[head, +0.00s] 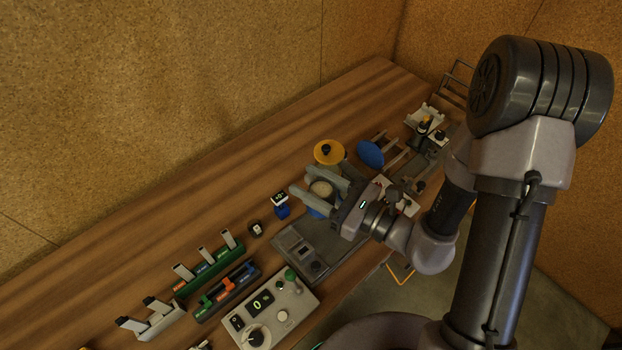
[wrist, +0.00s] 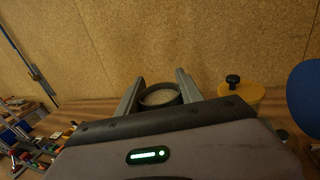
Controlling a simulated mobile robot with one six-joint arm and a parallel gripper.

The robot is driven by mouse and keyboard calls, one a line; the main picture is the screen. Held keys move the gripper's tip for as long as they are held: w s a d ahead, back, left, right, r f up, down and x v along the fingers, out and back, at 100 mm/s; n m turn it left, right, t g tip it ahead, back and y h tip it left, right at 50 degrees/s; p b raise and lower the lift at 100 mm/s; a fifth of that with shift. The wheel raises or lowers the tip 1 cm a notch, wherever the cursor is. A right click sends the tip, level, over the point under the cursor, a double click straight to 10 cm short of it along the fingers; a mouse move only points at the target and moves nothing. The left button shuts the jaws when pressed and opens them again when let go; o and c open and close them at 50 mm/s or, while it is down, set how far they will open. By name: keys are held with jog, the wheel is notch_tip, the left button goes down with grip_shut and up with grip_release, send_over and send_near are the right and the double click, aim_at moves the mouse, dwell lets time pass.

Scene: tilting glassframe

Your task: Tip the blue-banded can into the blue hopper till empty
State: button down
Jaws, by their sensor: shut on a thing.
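My gripper (head: 308,180) is shut on the can (head: 321,188), with one finger on each side of it. The can is open at the top and looks upright, with pale grainy stuff inside. A bit of blue shows low on its side in the head view. In the wrist view the can (wrist: 160,97) sits between the fingers of my gripper (wrist: 160,80), its dark rim facing up. A round blue thing (head: 369,154), which looks like the blue hopper, stands behind and right of the can. It also shows at the right edge of the wrist view (wrist: 304,92).
A yellow round lid-like thing (head: 328,152) with a black knob stands just behind the can. A grey scale-like plate (head: 305,250) and a control box (head: 270,312) lie in front. Racks (head: 210,265) are at the left. The back-left wooden tabletop is clear.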

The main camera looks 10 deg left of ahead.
jog(key=shift+w+m, duration=0.25)
jog(key=shift+m, duration=0.05)
jog(key=w+d+m+t+p, duration=0.1)
jog(key=w+d+m, duration=0.1)
jog(key=m, duration=0.4)
jog(key=w+d+m+t+p, duration=0.1)
jog(key=w+d+m+t, duration=0.1)
jog(key=m, duration=0.3)
jog(key=w+d+r+m+t+p, duration=0.1)
jog(key=w+m+t, duration=0.1)
jog(key=m, duration=0.4)
jog(key=shift+w+d+m+y, duration=0.3)
jog(key=shift+w+d, duration=0.1)
jog(key=shift+w, duration=0.25)
jog(key=m+t+h+p, duration=0.1)
jog(key=m, duration=0.2)
jog(key=m+t, duration=0.1)
jog(key=m, duration=0.2)
jog(key=shift+f+m+h+p, duration=0.1)
jog(key=shift+m+h+p, duration=0.25)
jog(key=shift+m+h, duration=0.05)
jog(key=shift+w+d+f+m, duration=0.1)
jog(key=shift+m, duration=0.4)
dwell(2.7)
